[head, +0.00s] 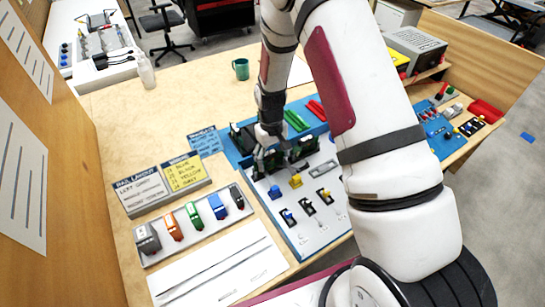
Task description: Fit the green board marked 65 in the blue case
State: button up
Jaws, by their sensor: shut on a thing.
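My gripper (268,152) points down over the left back part of the work panel. It is shut on a small dark piece with green on it, which looks like the green board (273,160). The fingers cover much of it, and its number cannot be read. Another dark green board-like part (306,148) stands just to the right of my gripper. A blue area (232,152), which may be the blue case, lies behind and left of the gripper, partly hidden by the arm. I cannot tell whether the held piece touches it.
The white panel (315,230) carries small yellow, blue and black parts. A grey rack of coloured modules (192,226) and label signs (165,184) stand left. A green mug (241,69) stands at the back.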

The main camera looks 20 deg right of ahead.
aim_at(272, 151)
jog(key=shift+r+p, duration=0.65)
jog(key=shift+r, duration=1.75)
jog(key=shift+f, duration=0.2)
jog(key=shift+f, duration=0.35)
jog(key=shift+f+b, duration=0.95)
jog(key=shift+f, duration=1.25)
jog(key=o, duration=1.3)
jog(key=shift+o, duration=0.7)
